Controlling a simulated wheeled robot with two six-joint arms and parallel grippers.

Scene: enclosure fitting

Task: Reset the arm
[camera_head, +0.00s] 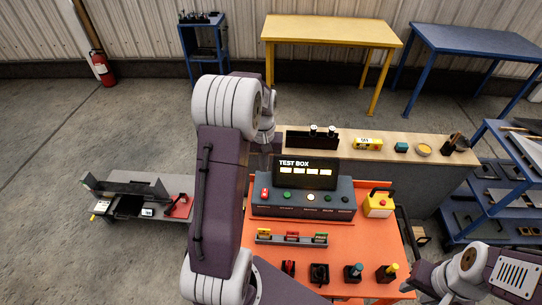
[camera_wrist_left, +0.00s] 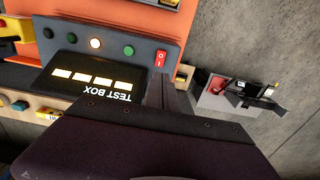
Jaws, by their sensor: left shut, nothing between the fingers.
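My left arm (camera_head: 220,170) rises through the middle of the head view, in front of the orange bench. Its white wrist end hangs beside the left end of the test box (camera_head: 306,173), and the arm hides much of the gripper there. In the left wrist view my left gripper (camera_wrist_left: 168,94) is shut and empty, in front of the test box (camera_wrist_left: 90,70) and apart from it as far as I can tell. The box has a lit display, a red switch and several round buttons. My right arm (camera_head: 480,272) shows at the lower right; its fingers are not visible.
The orange bench (camera_head: 350,235) carries a rack with coloured parts (camera_head: 291,238), a yellow box with a red button (camera_head: 378,203) and several dark fixtures. A wooden shelf (camera_head: 440,155) stands behind. A low grey table (camera_head: 170,188) is at the left, with open floor around it.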

